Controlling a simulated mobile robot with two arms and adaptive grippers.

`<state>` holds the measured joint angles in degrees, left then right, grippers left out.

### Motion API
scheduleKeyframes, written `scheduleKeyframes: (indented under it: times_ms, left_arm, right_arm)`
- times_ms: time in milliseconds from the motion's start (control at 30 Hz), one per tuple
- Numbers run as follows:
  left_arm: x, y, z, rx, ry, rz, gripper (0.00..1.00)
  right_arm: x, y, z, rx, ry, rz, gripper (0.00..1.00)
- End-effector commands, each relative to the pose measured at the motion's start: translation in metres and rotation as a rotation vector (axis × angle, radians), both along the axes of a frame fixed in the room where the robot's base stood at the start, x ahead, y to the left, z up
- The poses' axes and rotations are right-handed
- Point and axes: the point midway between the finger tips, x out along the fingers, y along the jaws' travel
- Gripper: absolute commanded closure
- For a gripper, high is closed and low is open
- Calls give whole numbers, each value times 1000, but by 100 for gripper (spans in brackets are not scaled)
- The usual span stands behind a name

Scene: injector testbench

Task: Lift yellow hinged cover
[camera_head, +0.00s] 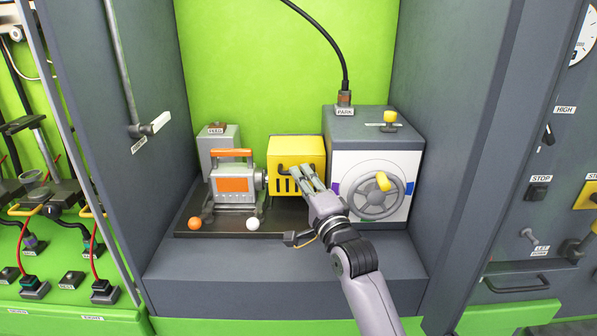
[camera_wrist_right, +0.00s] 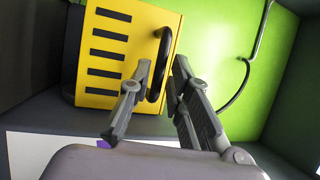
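The yellow hinged cover (camera_head: 304,148) is down, a box shape in the middle of the bench, beside the grey unit with an orange panel. In the right wrist view the cover (camera_wrist_right: 128,28) shows black slots and a dark bar handle (camera_wrist_right: 158,72). My right gripper (camera_head: 300,176) is at the cover's front. In the wrist view its two fingers (camera_wrist_right: 163,75) are apart, with the handle between their tips. I cannot tell whether either finger touches the handle. The fingers hide part of the cover's front in the head view. My left gripper does not show.
A grey box with a handwheel (camera_head: 376,195) stands close right of the cover. The orange-handled unit (camera_head: 233,183) stands left, with an orange ball (camera_head: 194,223) and a white ball (camera_head: 253,224) before it. Grey walls close both sides. The front ledge (camera_head: 215,275) is clear.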

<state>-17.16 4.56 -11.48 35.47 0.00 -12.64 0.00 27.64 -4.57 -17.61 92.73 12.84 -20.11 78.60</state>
Motion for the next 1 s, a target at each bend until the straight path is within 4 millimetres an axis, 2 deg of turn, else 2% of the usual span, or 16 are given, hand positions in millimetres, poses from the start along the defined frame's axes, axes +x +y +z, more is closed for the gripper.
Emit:
scheduleKeyframes:
  times_ms: [200,567,867,1000]
  left_arm:
    - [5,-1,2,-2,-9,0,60]
    - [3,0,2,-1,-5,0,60]
    - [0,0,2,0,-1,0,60]
    - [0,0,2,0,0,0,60]
  right_arm:
    - [19,8,4,1,0,0,82]
    - [23,9,4,1,0,-1,82]
    - [23,9,4,1,1,0,100]
    - [23,9,4,1,1,0,100]
